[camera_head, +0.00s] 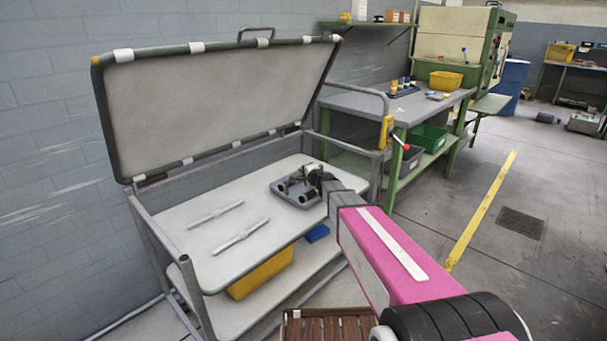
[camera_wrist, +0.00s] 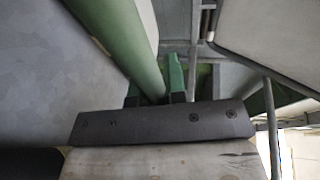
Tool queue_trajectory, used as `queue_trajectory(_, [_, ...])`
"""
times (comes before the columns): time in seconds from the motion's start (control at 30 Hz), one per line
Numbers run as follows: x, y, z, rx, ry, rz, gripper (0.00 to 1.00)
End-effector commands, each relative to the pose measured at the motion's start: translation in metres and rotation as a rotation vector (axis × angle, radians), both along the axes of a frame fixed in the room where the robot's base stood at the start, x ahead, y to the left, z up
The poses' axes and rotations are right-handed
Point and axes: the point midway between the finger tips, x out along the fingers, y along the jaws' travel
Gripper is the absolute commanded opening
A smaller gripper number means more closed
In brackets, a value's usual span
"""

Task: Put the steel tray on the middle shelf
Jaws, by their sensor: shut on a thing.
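The steel tray (camera_head: 303,204) is a small flat grey piece at the right end of the trolley's middle shelf (camera_head: 187,229). My gripper (camera_head: 292,186) is over the tray and shut on it; its dark parts hide some of the tray. I cannot tell whether the tray rests on the shelf or hangs just above it. The shelf is pale and broad, with a raised panel (camera_head: 215,100) tilted up over it. In the wrist view, a grey mottled surface fills the left, beside a green rounded bar (camera_wrist: 128,38); the jaw contact is unclear there.
Two pale bars (camera_head: 241,236) lie on the shelf's left part. A yellow bin (camera_head: 262,273) and a blue item (camera_head: 317,233) are below it. Tubular posts frame the trolley. A green-legged workbench (camera_head: 355,100) stands behind to the right. Open floor lies right.

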Motion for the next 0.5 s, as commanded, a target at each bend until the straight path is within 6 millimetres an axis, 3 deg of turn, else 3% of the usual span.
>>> queue_trajectory(0.47, [-0.0001,0.0000,-0.0062,0.001,-0.001,0.001,0.00])
queue_trajectory(0.5, [0.0000,0.0000,-0.0069,0.000,0.000,0.000,0.18])
